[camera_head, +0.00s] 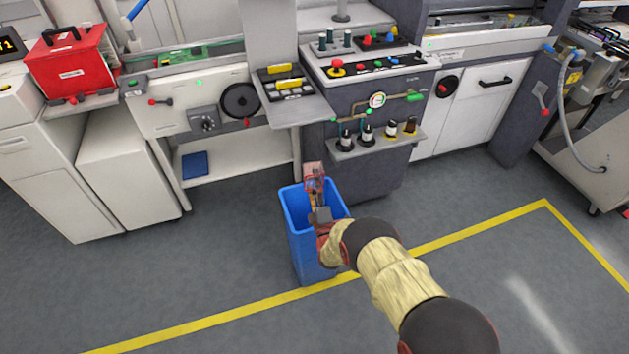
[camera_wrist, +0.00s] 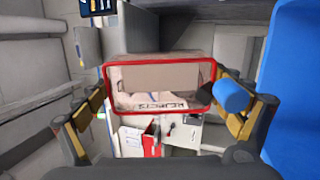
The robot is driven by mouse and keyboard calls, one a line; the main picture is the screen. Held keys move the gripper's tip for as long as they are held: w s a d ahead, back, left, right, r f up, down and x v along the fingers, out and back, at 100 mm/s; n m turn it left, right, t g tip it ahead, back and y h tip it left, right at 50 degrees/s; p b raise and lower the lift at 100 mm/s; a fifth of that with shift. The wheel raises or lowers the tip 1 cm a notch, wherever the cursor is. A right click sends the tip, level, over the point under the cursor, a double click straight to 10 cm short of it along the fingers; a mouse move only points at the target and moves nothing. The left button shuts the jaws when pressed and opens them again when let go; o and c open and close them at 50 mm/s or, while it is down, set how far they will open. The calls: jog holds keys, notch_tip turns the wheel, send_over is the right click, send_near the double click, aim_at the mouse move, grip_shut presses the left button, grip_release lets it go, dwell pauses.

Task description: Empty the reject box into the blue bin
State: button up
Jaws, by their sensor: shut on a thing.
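The blue bin (camera_head: 299,240) stands upright on the floor in the head view; its blue wall (camera_wrist: 297,90) fills the right of the wrist view. My gripper (camera_head: 317,197) is over the bin's mouth, shut on the reject box (camera_head: 313,170). In the wrist view the box (camera_wrist: 160,77) is clear-walled with a red rim and a "REJECTS" marking, between the two fingers of my gripper (camera_wrist: 165,98). A blue cylinder (camera_wrist: 232,96) shows at the box's right end, by the right finger; I cannot tell whether it is inside. The box's contents are unclear.
A dark cabinet with a shelf of bottles (camera_head: 375,143) stands just behind the bin. A red case (camera_head: 70,65) sits on the left bench, and a blue item (camera_head: 195,165) lies on a low shelf. Open floor with a yellow line (camera_head: 215,318) lies in front.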

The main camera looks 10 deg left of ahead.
jog(key=shift+w+a+r+g+h+p, duration=0.15)
jog(key=shift+r+g+p, duration=0.1)
jog(key=shift+p, duration=0.25)
jog(key=shift+w+d+r+g+h+p, duration=0.15)
jog(key=shift+r+g+p, duration=0.1)
jog(key=shift+p, duration=0.25)
jog(key=g+p, duration=0.1)
jog(key=p, duration=0.1)
jog(key=shift+w+a+r+h+p, duration=0.15)
jog(key=shift+w+a+h+p, duration=0.05)
jog(key=shift+h+p, duration=0.15)
jog(key=shift+w+g+p, duration=0.1)
jog(key=shift+g+p, duration=0.35)
jog(key=shift+g, duration=0.05)
jog(key=shift+f, duration=0.2)
jog(key=shift+f, duration=0.1)
jog(key=p, duration=0.1)
jog(key=g+p, duration=0.1)
jog(key=shift+w+a+r+h+p, duration=0.2)
jog(key=shift+w+r+h+p, duration=0.1)
jog(key=shift+w+r+h, duration=0.05)
jog(key=g+p, duration=0.1)
jog(key=w+g+h+p, duration=0.1)
jog(key=g+p, duration=0.1)
jog(key=shift+w+a+f+g, duration=0.15)
jog(key=shift+a+g, duration=0.15)
jog(key=shift+w+f+g+h+p, duration=0.2)
jog(key=shift+f+g+h+p, duration=0.2)
jog(key=shift+g+h+p, duration=0.1)
